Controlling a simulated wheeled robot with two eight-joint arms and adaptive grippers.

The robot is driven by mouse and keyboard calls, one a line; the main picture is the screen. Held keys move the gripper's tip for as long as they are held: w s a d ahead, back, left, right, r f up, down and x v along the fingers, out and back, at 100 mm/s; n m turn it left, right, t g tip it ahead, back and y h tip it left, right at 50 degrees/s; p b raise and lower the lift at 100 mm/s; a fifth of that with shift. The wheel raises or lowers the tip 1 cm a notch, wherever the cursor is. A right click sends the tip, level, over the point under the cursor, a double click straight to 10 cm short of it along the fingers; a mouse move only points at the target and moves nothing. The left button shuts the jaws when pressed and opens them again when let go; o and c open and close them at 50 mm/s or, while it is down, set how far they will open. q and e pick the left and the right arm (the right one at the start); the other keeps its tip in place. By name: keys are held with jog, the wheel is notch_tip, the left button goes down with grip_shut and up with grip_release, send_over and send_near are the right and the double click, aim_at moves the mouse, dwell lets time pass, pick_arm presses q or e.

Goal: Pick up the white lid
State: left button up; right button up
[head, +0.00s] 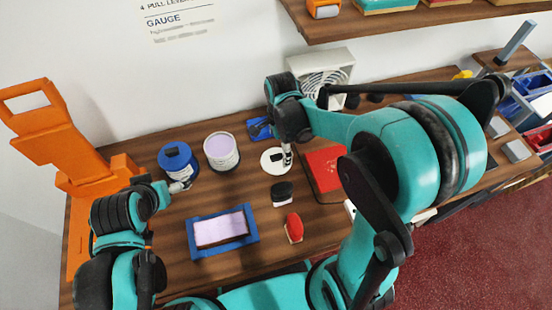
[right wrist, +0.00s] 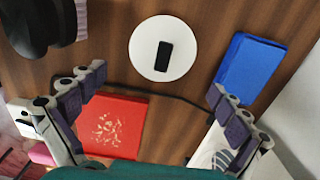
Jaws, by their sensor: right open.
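The white lid (head: 268,163) lies flat on the wooden counter, right of the open white can (head: 221,153) with pale lilac contents. In the right wrist view the white lid (right wrist: 144,60) is a round disc with a black handle (right wrist: 164,56). My right gripper (head: 287,156) is above the lid and hides part of it in the head view. In the wrist view my right gripper (right wrist: 157,103) is open and empty, with the lid beyond its fingertips. My left gripper (head: 180,187) is by the blue can (head: 179,165); its jaws are too small to read.
A red box (head: 325,167) and a blue box (right wrist: 249,68) lie near the lid. A blue tray (head: 222,243) with a lilac pad, a black block (head: 282,192) and a red block (head: 293,227) are in front. A grey-white fan box (head: 322,68) stands behind; a shelf (head: 400,21) overhangs.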

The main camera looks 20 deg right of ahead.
aim_at(276, 157)
jog(key=f+b, duration=0.1)
jog(key=f, duration=0.1)
jog(key=a+f+b, duration=0.1)
jog(key=f, duration=0.1)
jog(key=shift+w+f, duration=0.1)
jog(key=shift+f, duration=0.25)
jog(key=shift+f+b, duration=0.3)
jog(key=shift+f, duration=0.15)
jog(key=shift+r, duration=0.1)
jog(key=shift+c, duration=0.6)
jog(key=c, duration=1.9)
